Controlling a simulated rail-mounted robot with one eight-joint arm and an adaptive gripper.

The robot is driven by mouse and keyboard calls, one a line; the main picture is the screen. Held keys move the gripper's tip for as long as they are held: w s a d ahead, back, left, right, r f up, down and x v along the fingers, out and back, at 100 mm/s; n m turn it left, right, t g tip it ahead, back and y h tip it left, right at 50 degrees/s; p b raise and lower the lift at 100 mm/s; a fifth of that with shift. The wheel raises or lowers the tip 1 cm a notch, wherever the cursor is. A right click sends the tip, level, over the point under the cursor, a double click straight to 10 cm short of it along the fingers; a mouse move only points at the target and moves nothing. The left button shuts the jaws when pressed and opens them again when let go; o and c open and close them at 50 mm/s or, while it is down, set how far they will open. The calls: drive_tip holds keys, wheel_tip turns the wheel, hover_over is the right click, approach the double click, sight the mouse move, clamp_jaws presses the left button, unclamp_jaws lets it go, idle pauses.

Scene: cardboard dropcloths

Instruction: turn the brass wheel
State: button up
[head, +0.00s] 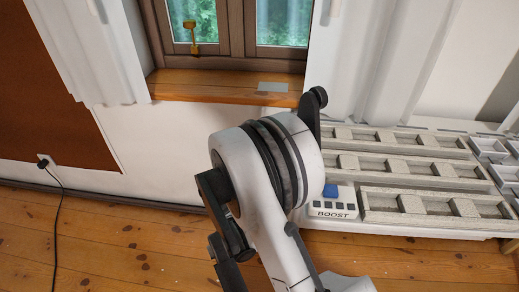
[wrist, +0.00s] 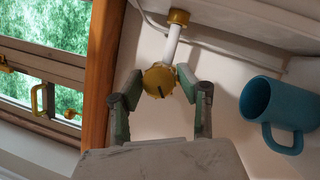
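In the wrist view, the brass wheel (wrist: 159,79) is a round yellow disc with a dark mark near its lower edge, at the end of a short white pipe (wrist: 172,42). A brass fitting (wrist: 179,17) sits at the pipe's other end. My gripper (wrist: 158,75) is open, with one green-grey finger on each side of the wheel. The left fingertip shows a small gap to it. The right fingertip is very close, and I cannot tell if it touches. The head view shows neither wheel nor fingers.
In the wrist view, a blue mug (wrist: 290,103) is right of my gripper, and a window with a brass handle (wrist: 39,99) is left. In the head view, a BOOST box (head: 333,205) and grey compartment trays (head: 395,167) stand right.

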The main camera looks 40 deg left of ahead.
drive_tip(key=shift+o, duration=1.1)
